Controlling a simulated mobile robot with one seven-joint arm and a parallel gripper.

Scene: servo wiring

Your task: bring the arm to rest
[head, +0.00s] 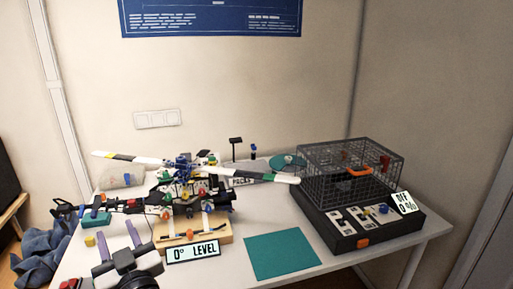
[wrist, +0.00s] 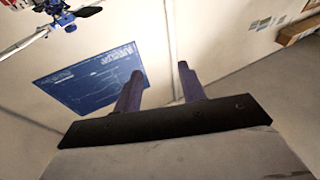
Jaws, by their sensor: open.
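My gripper (head: 122,241) is at the front left of the table in the head view, its two fingers apart with nothing between them. In the wrist view my gripper (wrist: 159,82) also shows open and empty, with the wall and floor behind it. It appears in front of the table's left part, near the model helicopter (head: 180,185), and I see no contact. The helicopter sits on a wooden stand (head: 192,250) with a sign reading "0° LEVEL" (head: 193,251). Part of the helicopter also shows at the top left of the wrist view (wrist: 50,12).
A black wire cage on a dark base (head: 350,240) stands at the right, with a sign reading "OFF 0%" (head: 406,203). A green mat (head: 282,257) lies bare at the front middle. A small yellow block (head: 89,241) and a teal block (head: 96,219) lie at the left.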

